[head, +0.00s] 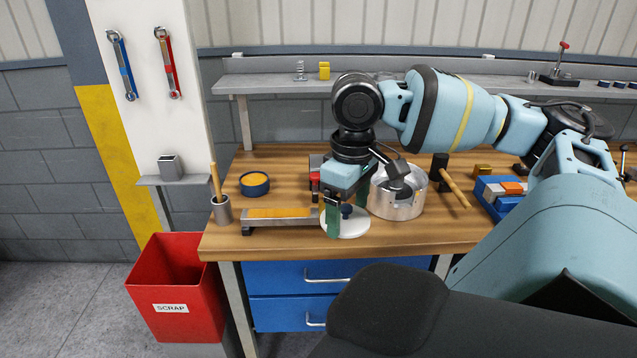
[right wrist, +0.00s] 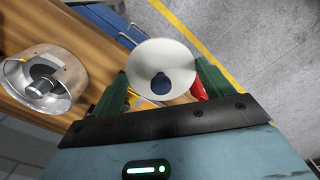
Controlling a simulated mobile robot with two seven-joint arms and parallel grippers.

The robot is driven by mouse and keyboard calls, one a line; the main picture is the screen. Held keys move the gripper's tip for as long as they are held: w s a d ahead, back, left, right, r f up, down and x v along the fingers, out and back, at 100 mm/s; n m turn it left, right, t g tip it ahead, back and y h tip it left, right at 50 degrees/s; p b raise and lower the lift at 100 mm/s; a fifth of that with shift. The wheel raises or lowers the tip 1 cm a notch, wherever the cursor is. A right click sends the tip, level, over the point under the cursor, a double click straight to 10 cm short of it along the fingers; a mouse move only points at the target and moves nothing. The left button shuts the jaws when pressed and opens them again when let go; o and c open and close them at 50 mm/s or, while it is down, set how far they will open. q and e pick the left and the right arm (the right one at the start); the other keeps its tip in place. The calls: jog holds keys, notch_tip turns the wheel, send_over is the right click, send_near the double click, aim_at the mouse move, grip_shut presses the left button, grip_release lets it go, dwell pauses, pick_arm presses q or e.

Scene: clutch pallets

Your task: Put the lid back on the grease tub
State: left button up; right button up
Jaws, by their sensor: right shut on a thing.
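The grease tub (head: 254,184) is a short dark blue round tub, open, with orange-yellow grease inside, on the left part of the bench. The lid (head: 345,224) is a white disc with a dark blue knob. My right gripper (head: 346,212) points down with its green fingers at the lid, shut on it. In the right wrist view the lid (right wrist: 172,58) lies between the fingertips of the right gripper (right wrist: 160,82). The lid is at the bench's front edge, right of the tub; its exact height is unclear. My left gripper is not in view.
A grey cup with a wooden handle (head: 222,210) stands left of the tub. A metal pot (head: 397,200) stands right of the gripper. A red scrap bin (head: 172,285) is on the floor.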

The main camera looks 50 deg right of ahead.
jog(key=shift+a+f, duration=0.25)
jog(key=shift+f, duration=0.2)
jog(key=shift+a+f, duration=0.2)
jog(key=shift+f, duration=0.25)
jog(key=w+a+f, duration=0.2)
jog(key=a+f, duration=0.3)
jog(key=a, duration=0.5)
jog(key=w+a+f, duration=0.2)
jog(key=a+f, duration=0.3)
jog(key=a, duration=0.6)
jog(key=shift+w+a+f, duration=0.25)
jog(key=shift+w, duration=0.05)
